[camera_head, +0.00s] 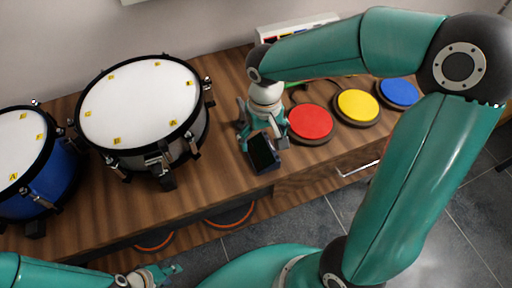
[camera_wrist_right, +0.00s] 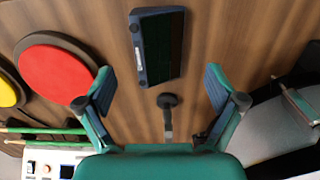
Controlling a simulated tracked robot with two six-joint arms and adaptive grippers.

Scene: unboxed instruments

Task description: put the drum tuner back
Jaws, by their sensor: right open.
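A dark rectangular device with a screen (camera_head: 263,153), which looks like the drum tuner, lies on the wooden top near its front edge; it also shows in the right wrist view (camera_wrist_right: 158,45). A small black round-headed piece with a stem (camera_wrist_right: 168,100) lies beside it; I cannot tell what it is. My right gripper (camera_head: 262,132) is over the wood just behind the device. In the right wrist view its fingers (camera_wrist_right: 160,85) are spread and empty, with the device beyond the fingertips. My left gripper (camera_head: 160,274) is low at the bottom left, away from the device; its opening is unclear.
A white-topped drum (camera_head: 140,100) and a blue drum (camera_head: 45,185) stand left of the device. Red (camera_head: 311,121), yellow (camera_head: 358,105) and blue (camera_head: 398,92) pads stand to the right. A white box (camera_head: 295,30) is behind. Green sticks (camera_wrist_right: 50,130) lie near the red pad.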

